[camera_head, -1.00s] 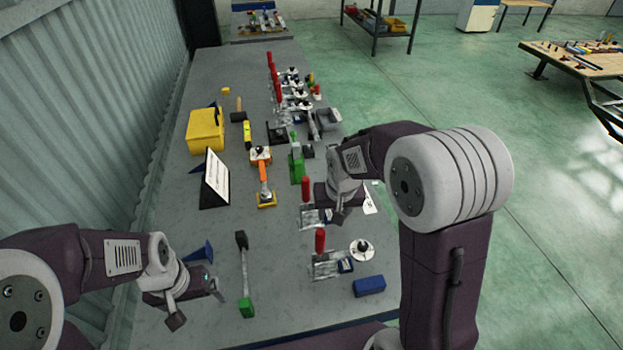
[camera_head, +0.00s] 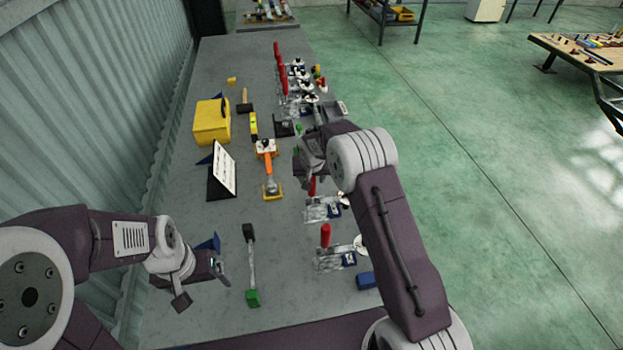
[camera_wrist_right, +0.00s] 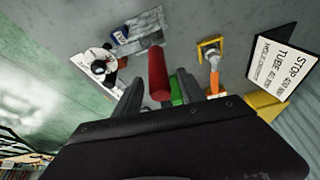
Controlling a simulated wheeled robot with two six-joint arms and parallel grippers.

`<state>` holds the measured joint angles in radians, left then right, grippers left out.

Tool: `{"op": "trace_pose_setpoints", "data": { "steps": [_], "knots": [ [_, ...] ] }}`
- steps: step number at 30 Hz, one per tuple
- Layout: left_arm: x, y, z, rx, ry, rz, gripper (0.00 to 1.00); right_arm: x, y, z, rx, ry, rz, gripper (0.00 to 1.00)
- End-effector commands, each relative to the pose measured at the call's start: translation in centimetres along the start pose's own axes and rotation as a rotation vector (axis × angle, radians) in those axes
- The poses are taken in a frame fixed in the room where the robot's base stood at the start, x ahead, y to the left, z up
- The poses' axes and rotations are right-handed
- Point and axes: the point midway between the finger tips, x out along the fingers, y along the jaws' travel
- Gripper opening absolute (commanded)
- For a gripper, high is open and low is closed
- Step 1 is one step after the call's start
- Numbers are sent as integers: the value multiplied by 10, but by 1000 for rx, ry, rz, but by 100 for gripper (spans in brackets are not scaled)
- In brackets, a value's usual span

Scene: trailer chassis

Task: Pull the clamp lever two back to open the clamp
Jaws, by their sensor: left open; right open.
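A toggle clamp with a red lever (camera_head: 312,186) and silver base (camera_head: 318,210) is on the bench, partly hidden by my right arm. In the right wrist view a red lever (camera_wrist_right: 158,75) stands between the open fingers of my right gripper (camera_wrist_right: 160,88); I cannot tell if they touch it. Its metal base (camera_wrist_right: 146,32) and blue block (camera_wrist_right: 120,34) show beyond. In the head view my right gripper (camera_head: 305,168) is just beyond the nearer clamps. A second clamp's red lever (camera_head: 325,235) stands upright closer to me. My left gripper (camera_head: 202,285) is open and empty over the left side.
Several more red-levered clamps (camera_head: 283,75) stand at the far end. A hammer with a green end (camera_head: 252,270), a blue block (camera_head: 366,281), an orange-handled tool (camera_head: 269,178), a sign (camera_head: 223,168) and a yellow box (camera_head: 211,122) are on the grey bench.

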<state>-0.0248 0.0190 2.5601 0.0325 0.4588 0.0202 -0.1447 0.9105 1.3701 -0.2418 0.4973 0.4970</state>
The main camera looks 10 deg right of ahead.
Motion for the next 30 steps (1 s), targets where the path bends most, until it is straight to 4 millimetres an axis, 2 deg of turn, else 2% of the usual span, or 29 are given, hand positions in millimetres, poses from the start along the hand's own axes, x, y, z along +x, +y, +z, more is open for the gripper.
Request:
{"op": "trace_pose_setpoints", "data": {
  "steps": [1, 6, 15, 16, 18, 21, 30],
  "knots": [
    [-6, 0, -1, 0, 0, 0, 91, 7, 0, 0, 0, -3, 1, 48],
    [-10, 0, -1, 0, 0, 0, 91, 28, 0, -1, 0, 0, 0, 48],
    [-10, 0, -1, 0, 0, 0, 91, 34, 0, 0, 0, 1, 0, 48],
    [-10, 0, -1, 0, 0, 0, 91, 34, 0, 0, 0, 1, 0, 42],
    [-10, 0, -1, 0, 0, 0, 91, 34, 0, 0, 0, 1, 0, 23],
    [-10, 0, -1, 0, 0, 0, 91, 34, 0, 0, 0, 1, 0, 0],
    [-10, 0, -1, 0, 0, 0, 91, 33, 0, 0, 0, 1, 0, 0]
  ]
}}
